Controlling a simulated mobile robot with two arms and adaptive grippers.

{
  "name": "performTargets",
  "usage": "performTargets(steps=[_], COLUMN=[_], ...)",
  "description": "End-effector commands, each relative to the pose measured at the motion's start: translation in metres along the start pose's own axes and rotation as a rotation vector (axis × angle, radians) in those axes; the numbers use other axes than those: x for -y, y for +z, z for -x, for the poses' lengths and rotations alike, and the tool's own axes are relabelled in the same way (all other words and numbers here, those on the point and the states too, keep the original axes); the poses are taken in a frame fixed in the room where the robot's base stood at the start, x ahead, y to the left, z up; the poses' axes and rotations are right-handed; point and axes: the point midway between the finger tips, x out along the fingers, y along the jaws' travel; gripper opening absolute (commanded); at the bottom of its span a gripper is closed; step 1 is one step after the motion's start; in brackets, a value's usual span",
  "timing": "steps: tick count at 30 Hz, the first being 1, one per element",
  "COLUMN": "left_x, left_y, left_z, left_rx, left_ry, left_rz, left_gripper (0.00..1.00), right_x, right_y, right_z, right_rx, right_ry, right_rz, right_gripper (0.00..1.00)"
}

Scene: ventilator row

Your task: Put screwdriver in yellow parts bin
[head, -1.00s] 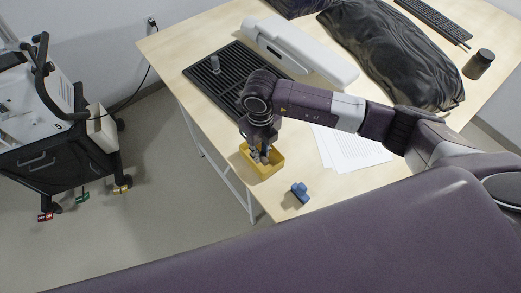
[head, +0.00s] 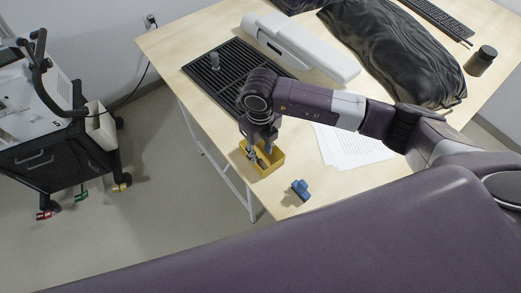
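The yellow parts bin (head: 268,171) stands on the near left part of the wooden table. My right gripper (head: 260,156) points down into the bin, its fingers spread apart. A small dark, thin shape (head: 262,163) shows inside the bin between the fingers; it may be the screwdriver, but it is too small to be sure. The gripper hides part of the bin's far side. My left gripper is not in the head view.
A blue object (head: 300,189) lies near the table's front edge, right of the bin. White papers (head: 352,147), a black slatted mat (head: 210,72), a white long device (head: 300,48) and a black covered bundle (head: 395,55) lie behind. A wheeled cart (head: 55,150) stands left.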

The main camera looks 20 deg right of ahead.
Motion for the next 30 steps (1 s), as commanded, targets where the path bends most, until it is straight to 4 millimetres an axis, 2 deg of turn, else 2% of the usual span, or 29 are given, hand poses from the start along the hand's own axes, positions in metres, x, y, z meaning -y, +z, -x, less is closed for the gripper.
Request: performTargets(steps=[5,11,12,18,24,30], left_x=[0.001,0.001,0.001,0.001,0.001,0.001], left_y=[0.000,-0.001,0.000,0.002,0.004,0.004], left_z=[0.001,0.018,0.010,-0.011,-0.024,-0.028], left_rx=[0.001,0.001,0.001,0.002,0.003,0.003], left_ry=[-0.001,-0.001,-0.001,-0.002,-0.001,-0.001], left_rz=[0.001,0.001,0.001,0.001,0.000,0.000], left_gripper=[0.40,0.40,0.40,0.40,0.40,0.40], right_x=[0.000,0.000,0.000,0.000,0.000,0.000], right_y=[0.000,0.000,0.002,0.002,0.001,0.001], right_z=[0.001,0.017,0.019,0.065,0.106,0.128], right_rx=[0.000,0.000,0.005,0.008,0.005,0.002], right_ry=[0.000,0.000,0.000,-0.001,-0.001,0.000], right_rz=[0.000,0.000,0.001,0.002,0.001,0.001], right_gripper=[0.33,0.33,0.33,0.33,0.33,0.33])
